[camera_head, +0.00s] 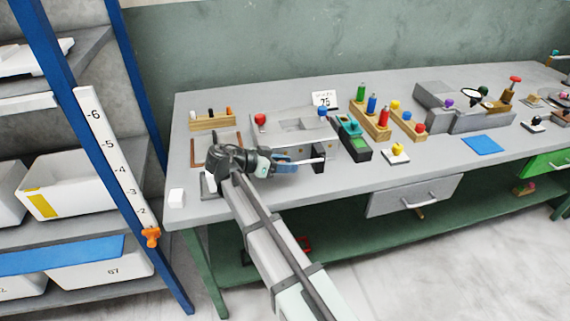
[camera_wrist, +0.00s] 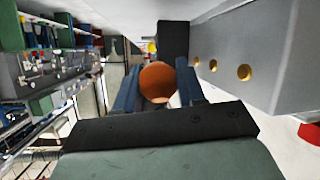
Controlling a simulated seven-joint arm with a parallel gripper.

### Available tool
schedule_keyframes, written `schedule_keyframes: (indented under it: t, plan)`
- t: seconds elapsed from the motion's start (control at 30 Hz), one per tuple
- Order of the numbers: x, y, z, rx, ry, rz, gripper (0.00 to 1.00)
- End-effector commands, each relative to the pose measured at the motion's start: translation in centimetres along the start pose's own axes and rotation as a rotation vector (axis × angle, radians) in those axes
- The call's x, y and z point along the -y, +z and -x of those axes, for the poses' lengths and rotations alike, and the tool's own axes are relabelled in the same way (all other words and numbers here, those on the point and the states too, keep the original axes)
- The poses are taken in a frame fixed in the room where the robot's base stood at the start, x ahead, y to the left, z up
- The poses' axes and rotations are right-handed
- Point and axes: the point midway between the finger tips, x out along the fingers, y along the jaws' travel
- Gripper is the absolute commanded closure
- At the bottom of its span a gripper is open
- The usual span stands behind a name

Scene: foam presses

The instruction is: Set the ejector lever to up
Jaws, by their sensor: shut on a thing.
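The grey press (camera_head: 292,128) stands on the bench, with a dark block (camera_head: 319,160) at the right of its front face. A pale lever rod (camera_head: 309,161) runs nearly level from that block to my gripper (camera_head: 286,168). In the wrist view, an orange round knob (camera_wrist: 157,82) sits between the two blue fingers of my gripper (camera_wrist: 158,88), which is shut on it. I take the knob for the ejector lever's end; the fingers hide it in the head view. The press's side face (camera_wrist: 235,55) with brass-coloured holes is close on the right in the wrist view.
A red knob (camera_head: 260,119) and a blue knob (camera_head: 322,112) stand on the press. A green and black device (camera_head: 351,138) stands right of it. A yellow-knobbed piece (camera_head: 397,152) and wooden blocks with coloured knobs (camera_head: 371,122) are further right. The bench front edge is clear.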

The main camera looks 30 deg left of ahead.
Motion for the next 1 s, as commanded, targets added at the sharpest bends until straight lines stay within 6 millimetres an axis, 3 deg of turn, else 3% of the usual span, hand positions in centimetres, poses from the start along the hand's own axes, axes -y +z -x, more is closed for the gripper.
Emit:
schedule_keyframes:
  t: [0.27,1.0]
  plan:
    - [-0.2,-1.0,0.3,0.075,-0.017,-0.013,1.0]
    - [-1.5,-6.9,0.4,0.568,-0.131,-0.081,1.0]
